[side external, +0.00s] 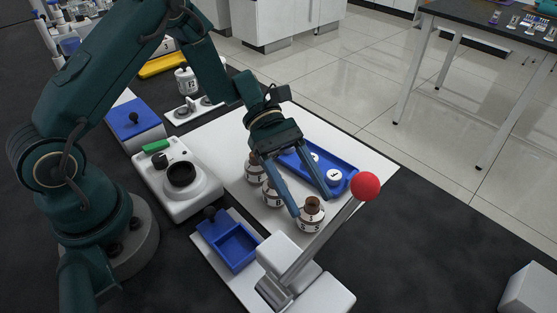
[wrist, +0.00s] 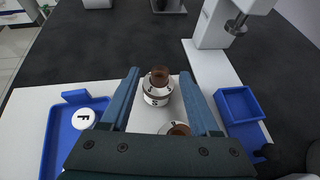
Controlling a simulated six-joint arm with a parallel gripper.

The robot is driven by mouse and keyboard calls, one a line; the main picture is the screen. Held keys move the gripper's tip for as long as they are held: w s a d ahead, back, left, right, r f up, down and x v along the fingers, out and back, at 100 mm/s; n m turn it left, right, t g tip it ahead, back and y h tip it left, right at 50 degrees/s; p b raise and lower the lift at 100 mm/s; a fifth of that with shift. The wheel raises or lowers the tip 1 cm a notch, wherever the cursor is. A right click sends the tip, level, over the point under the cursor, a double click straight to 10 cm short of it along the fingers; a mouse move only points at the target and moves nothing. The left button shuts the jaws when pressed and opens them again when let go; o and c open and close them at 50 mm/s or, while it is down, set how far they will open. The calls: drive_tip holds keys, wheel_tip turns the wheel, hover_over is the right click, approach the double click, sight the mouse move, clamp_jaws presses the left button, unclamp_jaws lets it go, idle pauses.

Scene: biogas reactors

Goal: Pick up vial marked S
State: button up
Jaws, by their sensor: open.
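The vial marked S (wrist: 157,91) is a white, round-shouldered vial with a brown open neck. It stands upright on the white board, and in the side view it is the nearest vial (side external: 311,215) of the row. My gripper (side external: 312,206) is open, pointing down, with a finger on either side of this vial. In the wrist view the vial shows between the two blue fingertips (wrist: 159,73), with gaps at both sides. A second vial (wrist: 176,129) is partly hidden behind the gripper body; in the side view it stands behind the S vial (side external: 272,194).
A third vial (side external: 255,168) stands farther back. A blue tray (side external: 347,184) with white caps lies close on the right. A lever with a red ball (side external: 365,187) rises just in front. A blue open box (side external: 233,248) and a white device (side external: 178,185) lie left.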

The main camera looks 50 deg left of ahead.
drive_tip(key=shift+c, duration=0.3)
clamp_jaws()
